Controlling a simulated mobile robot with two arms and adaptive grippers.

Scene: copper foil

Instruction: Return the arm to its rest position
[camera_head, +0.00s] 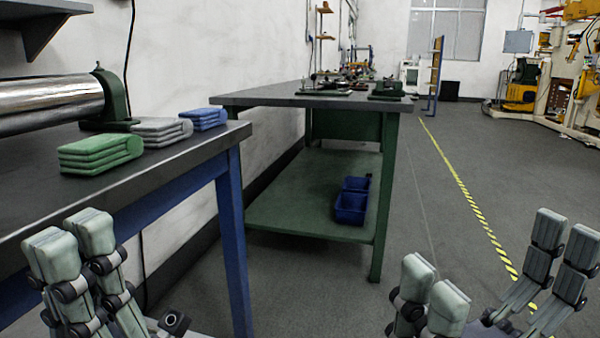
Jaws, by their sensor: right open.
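My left gripper (72,240) is at the lower left, in front of the dark table's edge. Its grey-green fingertips are close together, and nothing shows between them. My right gripper (495,266) is at the lower right, over the floor. Its two sets of fingers are spread wide apart with nothing between them. Both gripper bases and most of both arms lie below the picture's edge.
The dark table (180,153) with blue legs stands at the left. It bears a metal roll (45,103) and green (95,155), grey (160,131) and blue (203,119) folded stacks. A green workbench (300,220) holds blue bins (351,203).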

